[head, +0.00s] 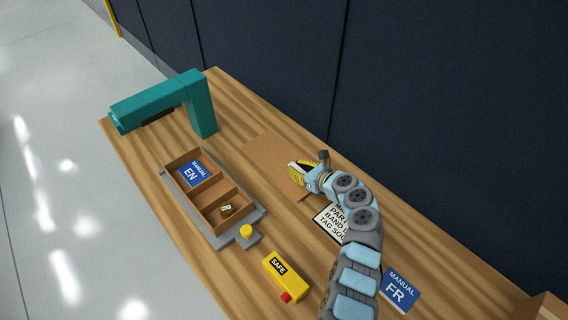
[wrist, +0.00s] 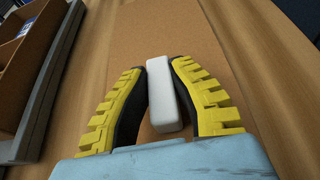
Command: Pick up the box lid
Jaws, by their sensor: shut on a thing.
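The box lid (head: 268,152) is a flat brown cardboard panel lying on or close above the wooden table, right of the open box; I cannot tell if it touches the table. In the wrist view the lid (wrist: 160,30) fills the middle, with a white bar-shaped handle (wrist: 164,95) on it. My gripper (head: 302,173) is over the lid's near right part and hides some of it. In the wrist view its yellow-backed, black-padded fingers (wrist: 159,68) are shut on the white handle.
The open brown box (head: 208,190) sits on a grey fixture with a yellow knob (head: 246,232), holding a blue EN manual (head: 191,173) and a small item. A teal arch (head: 195,102) stands at the back left. A yellow SAFE unit (head: 286,276), label sheet and FR manual (head: 400,288) lie nearer.

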